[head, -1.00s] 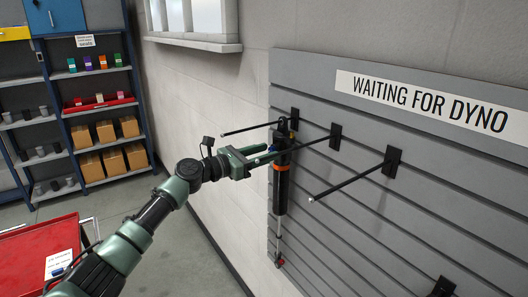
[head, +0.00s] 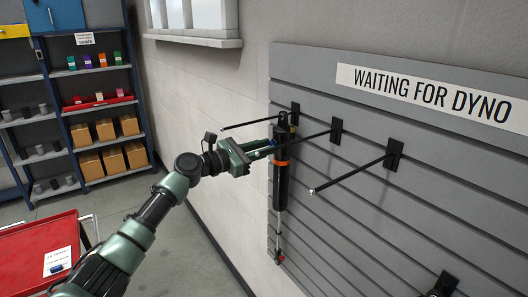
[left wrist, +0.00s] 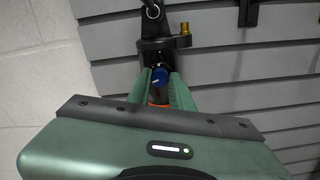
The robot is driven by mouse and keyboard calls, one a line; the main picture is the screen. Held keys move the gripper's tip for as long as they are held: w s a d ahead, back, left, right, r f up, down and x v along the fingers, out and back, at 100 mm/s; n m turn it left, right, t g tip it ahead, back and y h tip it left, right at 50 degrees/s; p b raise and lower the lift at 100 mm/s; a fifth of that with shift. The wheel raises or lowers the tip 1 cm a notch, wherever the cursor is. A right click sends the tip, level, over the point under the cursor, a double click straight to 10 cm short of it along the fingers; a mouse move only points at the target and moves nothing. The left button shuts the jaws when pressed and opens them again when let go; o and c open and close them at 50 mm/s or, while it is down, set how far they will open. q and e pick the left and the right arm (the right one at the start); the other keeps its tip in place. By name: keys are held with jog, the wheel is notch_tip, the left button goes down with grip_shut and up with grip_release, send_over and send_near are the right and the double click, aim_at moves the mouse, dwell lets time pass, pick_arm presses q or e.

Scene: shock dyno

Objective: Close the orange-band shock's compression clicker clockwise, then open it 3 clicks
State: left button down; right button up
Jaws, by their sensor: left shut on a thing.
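The orange-band shock (head: 281,190) hangs upright on the grey slatted wall, black-bodied with an orange band (head: 281,164) and a thin shaft below. In the left wrist view its top eye (left wrist: 152,12) and black upper body show, with a gold knob (left wrist: 185,29) on the right. A blue knob (left wrist: 160,77) with a pale mark sits lower, between the fingers. My left gripper (head: 272,149) reaches in from the left just above the band; in the left wrist view it (left wrist: 160,84) is shut on the blue knob.
Black pegs stick out from the wall beside the shock; one (head: 350,176) is bare at the right. A sign (head: 430,95) reads "WAITING FOR DYNO". A red cart (head: 35,245) stands at lower left, and shelves (head: 95,100) with boxes stand behind.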

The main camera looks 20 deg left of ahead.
pick_arm(q)
jog(key=shift+f+m+b, duration=0.15)
jog(key=shift+m+b, duration=7.45)
jog(key=shift+m, duration=3)
jog(key=c, duration=1.3)
grip_release()
jog(key=shift+o, duration=0.2)
jog(key=b+v, duration=0.2)
jog(key=v, duration=0.5)
jog(key=shift+s+a, duration=0.25)
jog(key=shift+s, duration=0.05)
